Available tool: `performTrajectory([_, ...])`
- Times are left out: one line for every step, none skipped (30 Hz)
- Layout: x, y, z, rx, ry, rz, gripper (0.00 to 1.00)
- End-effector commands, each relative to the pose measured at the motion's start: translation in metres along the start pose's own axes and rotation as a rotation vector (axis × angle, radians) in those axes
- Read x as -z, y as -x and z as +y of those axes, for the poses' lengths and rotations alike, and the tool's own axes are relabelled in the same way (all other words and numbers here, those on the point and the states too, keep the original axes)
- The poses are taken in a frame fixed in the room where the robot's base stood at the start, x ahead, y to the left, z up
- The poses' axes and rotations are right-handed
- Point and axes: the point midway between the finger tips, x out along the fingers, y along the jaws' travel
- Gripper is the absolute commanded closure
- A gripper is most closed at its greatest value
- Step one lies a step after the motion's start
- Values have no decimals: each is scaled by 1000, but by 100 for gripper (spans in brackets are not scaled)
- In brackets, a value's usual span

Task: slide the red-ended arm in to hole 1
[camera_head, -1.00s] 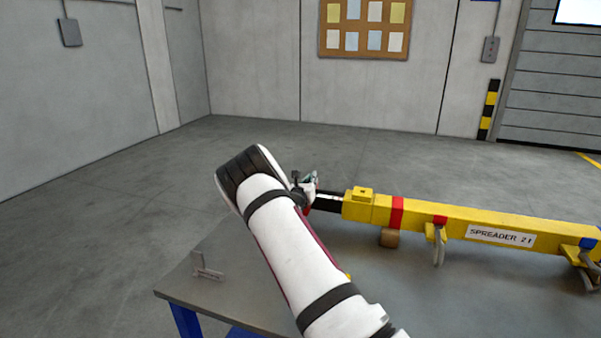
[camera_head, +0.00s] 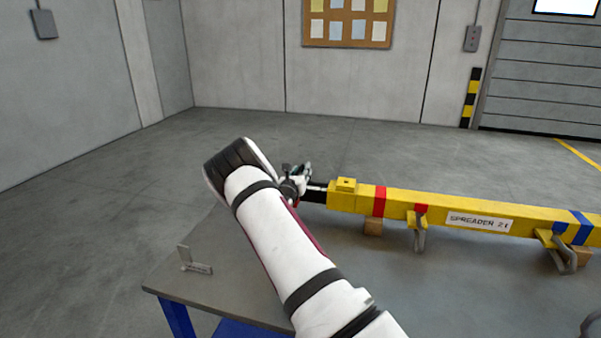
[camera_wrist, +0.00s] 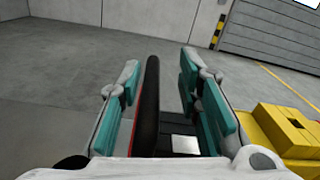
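The yellow spreader beam (camera_head: 445,210) has a red band (camera_head: 380,201) near its left end. A short black inner arm (camera_head: 318,192) sticks out of that end, with a pale mark on it. In the wrist view, the black arm (camera_wrist: 172,128) shows a bright square patch, and an upright black end plate (camera_wrist: 149,105) with a red edge. My gripper (camera_head: 298,178) is at the arm's outer end. In the wrist view, my gripper's (camera_wrist: 160,68) teal-padded fingers stand apart on either side of the end plate, with a clear gap on the right. Hole numbers are not readable.
The beam lies on wooden blocks (camera_head: 373,227) on a grey table (camera_head: 235,285). A small metal bracket (camera_head: 196,264) lies near the table's left edge. Hooks (camera_head: 420,235) hang from the beam. The floor left of the table is clear.

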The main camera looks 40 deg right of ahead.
Motion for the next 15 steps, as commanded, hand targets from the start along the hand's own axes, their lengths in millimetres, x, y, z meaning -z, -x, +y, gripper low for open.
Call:
performTrajectory([0, 0, 1, -1, 0, 0, 69])
performTrajectory([0, 0, 1, -1, 0, 0, 69])
performTrajectory([0, 1, 1, -2, 0, 0, 69])
performTrajectory([0, 2, 2, -2, 0, 0, 69])
performTrajectory([0, 3, 2, -3, 0, 1, 69])
performTrajectory([0, 6, 2, -4, 0, 1, 69])
performTrajectory([0, 9, 3, -4, 0, 1, 69])
performTrajectory([0, 12, 3, -4, 0, 1, 69])
performTrajectory([0, 18, 3, -4, 0, 1, 69])
performTrajectory([0, 22, 3, -4, 1, 2, 69])
performTrajectory([0, 28, 3, -4, 1, 2, 69])
performTrajectory([0, 36, 3, -5, 0, 1, 69])
performTrajectory([0, 42, 3, -4, 0, 2, 69])
performTrajectory([0, 49, 3, -4, 1, 3, 69])
performTrajectory([0, 57, 2, -4, 1, 2, 69])
